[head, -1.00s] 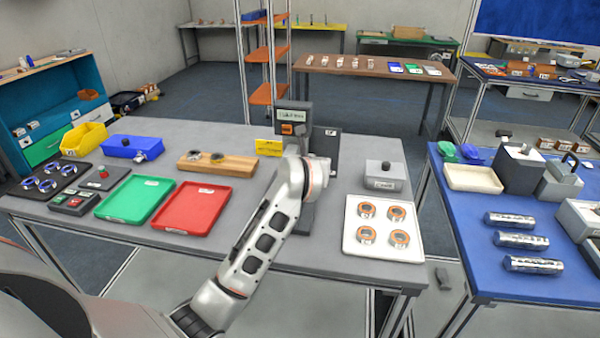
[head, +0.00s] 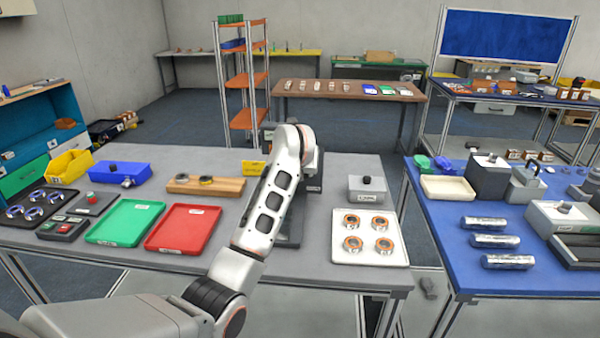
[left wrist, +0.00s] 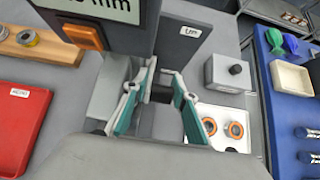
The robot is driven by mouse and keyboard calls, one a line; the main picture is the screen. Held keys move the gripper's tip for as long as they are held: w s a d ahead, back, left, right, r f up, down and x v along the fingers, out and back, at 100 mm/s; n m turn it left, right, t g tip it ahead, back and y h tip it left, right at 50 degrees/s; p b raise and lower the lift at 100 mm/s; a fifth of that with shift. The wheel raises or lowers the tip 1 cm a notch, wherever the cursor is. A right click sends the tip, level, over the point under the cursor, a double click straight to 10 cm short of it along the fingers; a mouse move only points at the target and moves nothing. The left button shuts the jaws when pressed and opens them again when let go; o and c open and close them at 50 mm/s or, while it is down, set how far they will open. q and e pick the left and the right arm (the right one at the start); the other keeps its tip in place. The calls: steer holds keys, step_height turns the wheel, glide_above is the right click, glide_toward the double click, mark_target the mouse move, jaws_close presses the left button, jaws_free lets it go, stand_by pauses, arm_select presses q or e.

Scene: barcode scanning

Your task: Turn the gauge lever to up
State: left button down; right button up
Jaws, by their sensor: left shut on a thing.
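The gauge shows in the left wrist view as a grey head with a display and an orange button (left wrist: 84,36). A dark panel with a white "UP" label (left wrist: 190,32) stands beside it. My left gripper (left wrist: 166,85) is in front of the gauge, its teal-padded fingers around a grey part taken to be the gauge lever (left wrist: 161,118). The lever's exact angle is hard to tell. In the head view my left arm hides the gripper and most of the gauge; the gauge's dark base (head: 290,233) shows beside the arm. My right gripper is not in view.
On the grey table, a red tray (head: 183,228) and a wooden block with rings (head: 228,187) lie left of the gauge. A grey box with a black knob (head: 368,190) and a white tray (head: 342,257) with orange rings are to the right. A blue table (head: 445,262) stands further right.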

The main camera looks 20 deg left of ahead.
arm_select(q)
steer(key=shift+d+r, duration=0.1)
steer(key=shift+d, duration=0.35)
steer(key=c, duration=1.8)
jaws_free()
steer(key=shift+o, duration=0.2)
steer(key=shift+w+d, duration=0.1)
steer(key=shift+w, duration=0.05)
steer(key=shift+a, duration=0.2)
steer(key=v, duration=1.2)
steer(key=shift+a, duration=0.15)
